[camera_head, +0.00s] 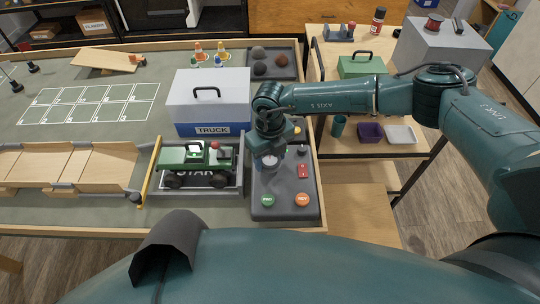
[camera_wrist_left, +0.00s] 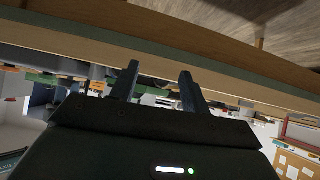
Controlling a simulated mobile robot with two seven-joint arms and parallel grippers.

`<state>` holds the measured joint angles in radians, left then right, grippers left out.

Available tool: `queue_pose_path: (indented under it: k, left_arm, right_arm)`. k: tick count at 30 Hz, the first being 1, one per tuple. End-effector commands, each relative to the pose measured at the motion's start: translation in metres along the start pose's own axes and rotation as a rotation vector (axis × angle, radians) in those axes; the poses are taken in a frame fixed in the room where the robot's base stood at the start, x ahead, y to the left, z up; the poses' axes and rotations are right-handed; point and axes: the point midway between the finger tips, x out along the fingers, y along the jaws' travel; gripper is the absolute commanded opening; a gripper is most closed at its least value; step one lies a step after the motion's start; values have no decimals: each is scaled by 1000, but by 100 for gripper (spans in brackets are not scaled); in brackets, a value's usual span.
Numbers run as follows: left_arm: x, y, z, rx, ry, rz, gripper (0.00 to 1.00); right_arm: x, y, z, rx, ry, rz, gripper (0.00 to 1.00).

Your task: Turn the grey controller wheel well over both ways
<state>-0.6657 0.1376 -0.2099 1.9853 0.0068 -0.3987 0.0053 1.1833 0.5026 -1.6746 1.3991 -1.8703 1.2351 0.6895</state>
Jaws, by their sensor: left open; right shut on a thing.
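The dark grey controller panel (camera_head: 267,207) lies at the table's right end. My right gripper (camera_head: 268,157) reaches down over its upper part and is shut on the grey controller wheel (camera_head: 269,163). Only a small pale part of the wheel shows under the gripper; its turn angle cannot be made out. My left gripper (camera_wrist_left: 160,78) shows in the left wrist view, open with nothing between its fingers, near a wooden edge. It is out of the head view.
Green and orange buttons and a red switch (camera_head: 303,171) sit on the panel near the gripper. A green toy truck (camera_head: 196,160) stands in a tray just left. A grey TRUCK box (camera_head: 207,96) stands behind it. A wooden cart (camera_head: 350,185) is at right.

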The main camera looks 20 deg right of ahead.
Motion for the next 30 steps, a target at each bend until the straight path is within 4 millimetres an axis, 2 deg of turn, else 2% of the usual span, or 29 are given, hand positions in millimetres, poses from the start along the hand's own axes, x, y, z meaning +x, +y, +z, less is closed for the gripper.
queue_pose_path:
  k: [8, 21, 30]
  left_arm:
    - [6, 3, 4, -1, 15, 7, 46]
    - [18, 13, 3, 27, 77, 47, 46]
    - [22, 19, -2, 33, 117, 63, 46]
  right_arm:
    - [2, 0, 1, -117, -2, 0, 31]
    - [3, 0, 1, -469, -3, -1, 31]
    - [1, -1, 1, -650, -4, -2, 31]
